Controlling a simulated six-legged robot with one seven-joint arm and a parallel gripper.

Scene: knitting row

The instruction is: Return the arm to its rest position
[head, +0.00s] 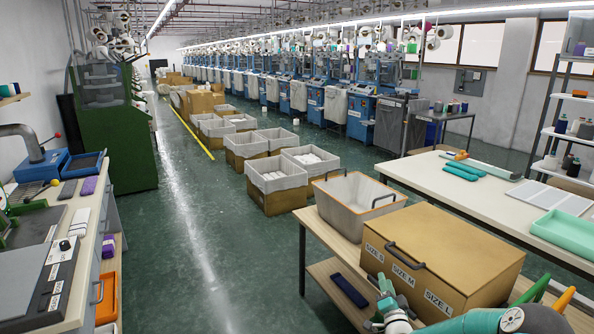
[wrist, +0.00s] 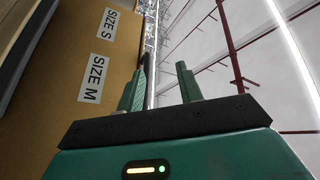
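My gripper (wrist: 160,73) shows in the wrist view with its two green fingers apart and nothing held between them. In the head view my gripper (head: 384,290) is at the bottom, in front of the cardboard-brown box (head: 455,245) labelled SIZE S, SIZE M and SIZE L. My arm runs from there to the lower right corner. The box front also fills the left of the wrist view (wrist: 70,55), close beside the fingers. A dark handle (head: 403,257) sits on the box front. I cannot tell whether the fingers touch it.
The box stands on a wooden table (head: 318,222) beside a grey bin (head: 352,195). A dark blue item (head: 350,290) lies on the shelf below. A white table (head: 440,180) with a teal tray (head: 563,232) is behind. The green floor aisle (head: 215,235) at left is clear.

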